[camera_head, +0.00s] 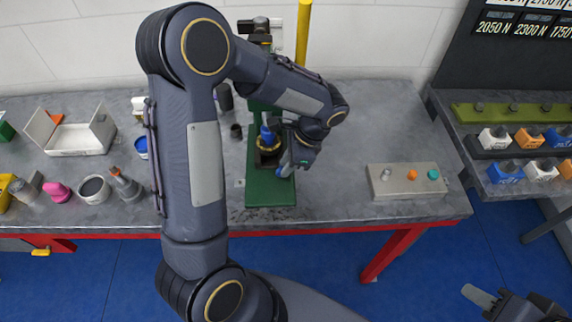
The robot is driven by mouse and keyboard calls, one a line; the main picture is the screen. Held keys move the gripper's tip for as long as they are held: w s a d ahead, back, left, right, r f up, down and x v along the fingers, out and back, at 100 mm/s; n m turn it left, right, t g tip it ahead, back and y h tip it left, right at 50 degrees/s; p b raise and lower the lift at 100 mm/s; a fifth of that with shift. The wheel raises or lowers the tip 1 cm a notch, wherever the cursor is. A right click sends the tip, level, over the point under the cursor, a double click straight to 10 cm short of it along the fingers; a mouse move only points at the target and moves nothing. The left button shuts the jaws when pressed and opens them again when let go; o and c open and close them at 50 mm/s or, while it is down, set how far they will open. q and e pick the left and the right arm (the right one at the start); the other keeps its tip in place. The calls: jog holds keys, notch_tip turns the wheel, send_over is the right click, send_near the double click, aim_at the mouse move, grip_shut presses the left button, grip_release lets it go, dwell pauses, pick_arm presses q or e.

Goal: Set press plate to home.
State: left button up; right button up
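The green press (270,194) stands on the grey bench, with its base towards the front edge. Between its uprights a brass-coloured ring (268,144) and a blue part (267,132) sit above a dark opening; I cannot tell for sure which piece is the press plate. My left gripper (288,168) is at the right side of the press, fingers pointing down beside the ring. Its fingers overlap the press, so neither contact nor opening is clear. My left arm hides part of the press and bench. My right gripper (482,298) is low at the right, over the blue floor, only partly in view.
A pale block with three coloured knobs (400,190) lies right of the press. At left are an open white box (75,140), a grey cup (94,188) and a pink part (60,192). A side rack (475,160) holds coloured blocks. The bench behind the block is clear.

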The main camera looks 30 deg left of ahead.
pick_arm(q)
jog(key=v, duration=0.7)
jog(key=shift+f, duration=0.1)
